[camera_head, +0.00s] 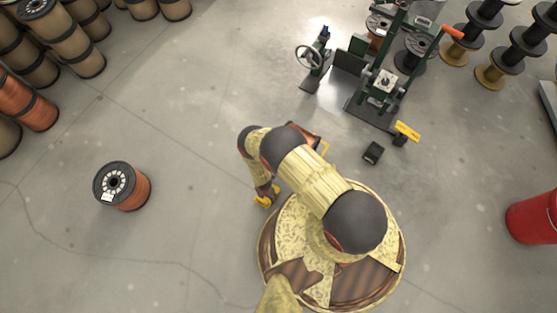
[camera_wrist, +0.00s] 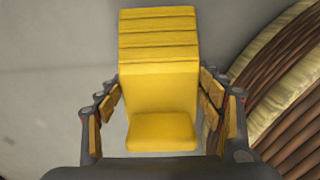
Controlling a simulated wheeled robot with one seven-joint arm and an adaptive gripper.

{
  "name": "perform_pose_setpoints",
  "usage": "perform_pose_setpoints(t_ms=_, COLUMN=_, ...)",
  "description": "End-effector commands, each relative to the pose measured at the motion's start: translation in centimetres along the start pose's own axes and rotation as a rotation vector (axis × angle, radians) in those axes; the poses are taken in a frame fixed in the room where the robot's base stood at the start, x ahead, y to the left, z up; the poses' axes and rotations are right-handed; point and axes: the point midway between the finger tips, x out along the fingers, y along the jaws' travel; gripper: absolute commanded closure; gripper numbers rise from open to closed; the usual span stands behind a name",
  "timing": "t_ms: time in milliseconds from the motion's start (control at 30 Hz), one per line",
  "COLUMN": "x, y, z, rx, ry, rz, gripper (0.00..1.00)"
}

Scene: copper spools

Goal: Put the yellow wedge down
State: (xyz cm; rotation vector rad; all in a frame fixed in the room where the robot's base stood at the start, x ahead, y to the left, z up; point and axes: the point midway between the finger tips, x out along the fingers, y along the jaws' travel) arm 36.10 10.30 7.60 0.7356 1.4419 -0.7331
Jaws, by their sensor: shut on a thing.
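The yellow wedge (camera_wrist: 158,80) fills the middle of the wrist view, its ridged face toward the top and a short yellow step at the bottom. My gripper (camera_wrist: 165,108) is shut on it, with a padded finger on each side. In the head view a small yellow patch of the wedge (camera_head: 264,201) shows at my gripper (camera_head: 266,193), just left of my round base. My arm hides part of this area. I cannot tell whether the wedge touches the floor.
Bare concrete floor (camera_head: 195,200) lies left of my gripper. A copper spool (camera_head: 128,187) stands farther left. A green machine stand (camera_head: 385,85) and a small black block (camera_head: 373,152) are at the upper right. A red bucket (camera_head: 532,217) stands at the right edge.

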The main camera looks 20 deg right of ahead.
Motion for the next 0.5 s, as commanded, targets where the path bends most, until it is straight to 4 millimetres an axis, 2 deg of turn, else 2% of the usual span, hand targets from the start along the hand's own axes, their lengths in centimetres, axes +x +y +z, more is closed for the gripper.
perform_pose_setpoints(t_ms=100, x=0.1, y=0.1, z=2.8, rx=0.008, ry=0.000, rz=0.001, gripper=0.77)
perform_pose_setpoints(t_ms=300, x=0.1, y=0.0, z=6.8, rx=0.005, ry=0.000, rz=0.000, gripper=0.77)
perform_pose_setpoints(t_ms=500, x=0.0, y=0.0, z=8.7, rx=0.002, ry=0.000, rz=-0.001, gripper=0.77)
